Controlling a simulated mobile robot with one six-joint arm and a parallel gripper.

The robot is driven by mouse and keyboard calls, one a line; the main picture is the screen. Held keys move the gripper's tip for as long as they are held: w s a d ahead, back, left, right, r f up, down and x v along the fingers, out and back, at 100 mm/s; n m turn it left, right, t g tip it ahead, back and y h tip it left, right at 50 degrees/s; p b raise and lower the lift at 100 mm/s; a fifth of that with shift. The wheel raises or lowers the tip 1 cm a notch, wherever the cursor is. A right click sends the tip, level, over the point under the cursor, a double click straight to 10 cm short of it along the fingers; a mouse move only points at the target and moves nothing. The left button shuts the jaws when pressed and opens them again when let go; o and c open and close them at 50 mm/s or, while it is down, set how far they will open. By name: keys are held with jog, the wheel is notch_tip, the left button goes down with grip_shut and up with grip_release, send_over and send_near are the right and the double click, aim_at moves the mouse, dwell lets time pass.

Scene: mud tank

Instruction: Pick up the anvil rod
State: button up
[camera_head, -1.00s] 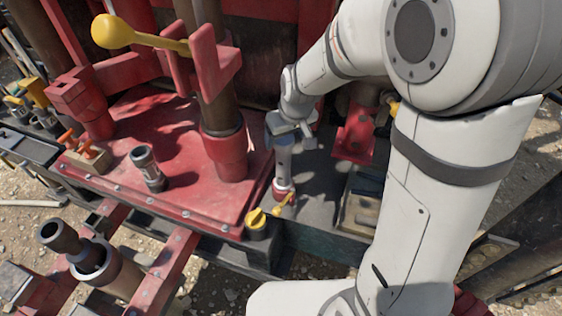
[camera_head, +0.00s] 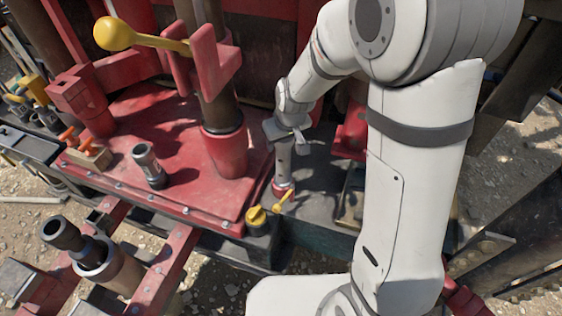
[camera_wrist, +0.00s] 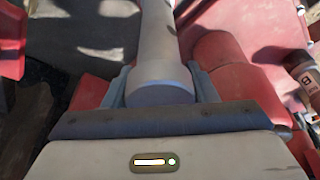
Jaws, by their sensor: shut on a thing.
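A grey rod (camera_head: 283,162), which I take to be the anvil rod, stands upright over a red collar (camera_head: 283,190) beside the red deck in the head view. My gripper (camera_head: 287,137) is at its upper end. In the wrist view the pale grey rod (camera_wrist: 160,45), with a wider end, lies between the two fingers of my gripper (camera_wrist: 160,88), which are shut on it. The rod's lower end seems to be at the red collar; whether it is seated there I cannot tell.
A yellow lever (camera_head: 284,201) and a yellow cap (camera_head: 257,217) are close to the rod's foot. A thick brown post with a red sleeve (camera_head: 225,155) rises to the left. A short grey cylinder (camera_head: 149,166) stands on the red deck (camera_head: 120,125).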

grip_shut()
jog(key=shift+w, duration=0.1)
dwell(0.5)
